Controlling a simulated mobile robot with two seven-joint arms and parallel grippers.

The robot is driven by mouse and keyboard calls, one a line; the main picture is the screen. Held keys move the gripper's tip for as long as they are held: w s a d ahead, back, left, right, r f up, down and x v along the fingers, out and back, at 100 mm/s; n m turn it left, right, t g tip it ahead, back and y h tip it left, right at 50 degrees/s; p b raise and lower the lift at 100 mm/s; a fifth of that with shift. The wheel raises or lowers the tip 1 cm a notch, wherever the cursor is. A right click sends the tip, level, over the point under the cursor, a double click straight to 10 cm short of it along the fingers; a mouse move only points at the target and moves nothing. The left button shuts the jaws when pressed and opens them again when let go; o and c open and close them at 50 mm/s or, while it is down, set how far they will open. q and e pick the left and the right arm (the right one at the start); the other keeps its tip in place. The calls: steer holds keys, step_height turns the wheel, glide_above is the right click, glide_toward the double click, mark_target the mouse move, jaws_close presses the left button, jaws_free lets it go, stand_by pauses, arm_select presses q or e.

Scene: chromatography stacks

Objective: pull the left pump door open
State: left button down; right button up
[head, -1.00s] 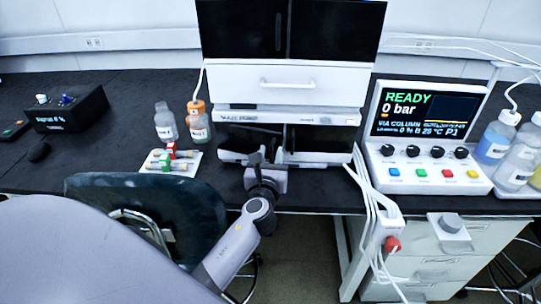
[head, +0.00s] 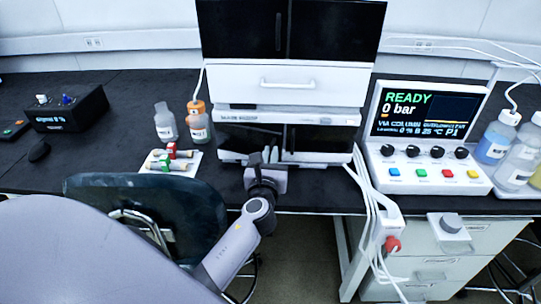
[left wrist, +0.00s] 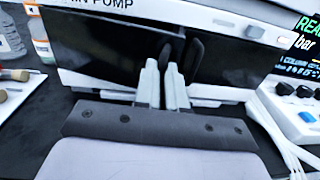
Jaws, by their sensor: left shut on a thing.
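The pump unit stands on the bench, its dark left door (left wrist: 108,42) at left and the right door (left wrist: 225,62) beside it in the left wrist view. Each has a dark upright handle by the middle seam. My left gripper (left wrist: 165,72) has its two grey fingers close together at the left door's handle (left wrist: 166,50), shut on it. In the head view my left gripper (head: 266,156) is low in front of the pump and hides part of the left door (head: 236,140). My right gripper is not in view.
A control panel (head: 425,135) and white tubing (head: 368,195) are to the right. Bottles (head: 198,125) and a small tray with vials (head: 182,172) are left of the pump. A dark chair (head: 150,205) stands before the bench near my left arm.

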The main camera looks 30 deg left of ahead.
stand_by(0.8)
arm_select(q)
steer(key=s, duration=0.1)
steer(key=s+p, duration=0.1)
steer(key=s, duration=0.1)
steer(key=s+a+p, duration=0.1)
steer(key=s, duration=0.1)
